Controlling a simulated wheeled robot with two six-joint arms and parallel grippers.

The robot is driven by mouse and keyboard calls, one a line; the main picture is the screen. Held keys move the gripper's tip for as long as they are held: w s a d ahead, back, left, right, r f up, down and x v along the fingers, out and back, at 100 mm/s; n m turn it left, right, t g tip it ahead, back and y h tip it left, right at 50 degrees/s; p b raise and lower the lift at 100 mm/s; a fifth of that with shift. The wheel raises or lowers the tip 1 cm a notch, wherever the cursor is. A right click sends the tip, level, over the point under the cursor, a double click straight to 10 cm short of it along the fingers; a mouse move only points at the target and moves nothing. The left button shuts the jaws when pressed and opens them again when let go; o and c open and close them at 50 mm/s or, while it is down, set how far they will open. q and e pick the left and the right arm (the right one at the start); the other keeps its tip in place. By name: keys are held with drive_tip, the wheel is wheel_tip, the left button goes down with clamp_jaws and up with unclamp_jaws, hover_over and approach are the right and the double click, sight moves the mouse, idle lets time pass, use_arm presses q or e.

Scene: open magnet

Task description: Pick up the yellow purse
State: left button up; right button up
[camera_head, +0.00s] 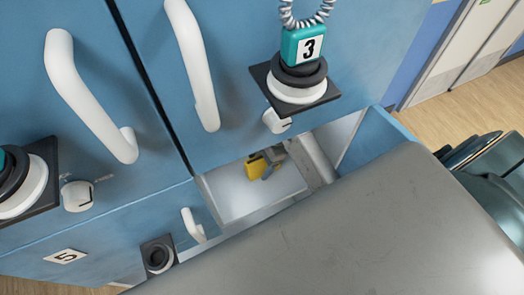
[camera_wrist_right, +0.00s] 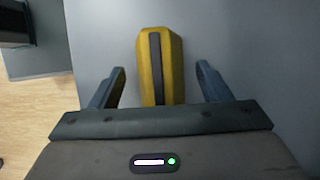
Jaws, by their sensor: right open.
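The yellow purse (camera_head: 254,168) lies inside the open compartment at the bottom of the blue cabinet. My right gripper (camera_head: 273,160) is right at the purse in the head view, and its fingers hide part of it. In the right wrist view the purse (camera_wrist_right: 173,72), yellow with a dark strip along its middle, sits between the two spread fingers of my right gripper (camera_wrist_right: 160,80). A gap shows on each side, so the fingers are open and not closed on it. My left gripper is in neither view.
The pale compartment floor (camera_head: 222,188) is bare around the purse, with walls close by. Wooden floor (camera_head: 450,97) shows at right.

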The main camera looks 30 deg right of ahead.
drive_tip(key=shift+f+b, duration=0.25)
drive_tip(key=shift+b, duration=0.05)
idle(0.4)
drive_tip(key=shift+c, duration=0.4)
drive_tip(key=c, duration=1)
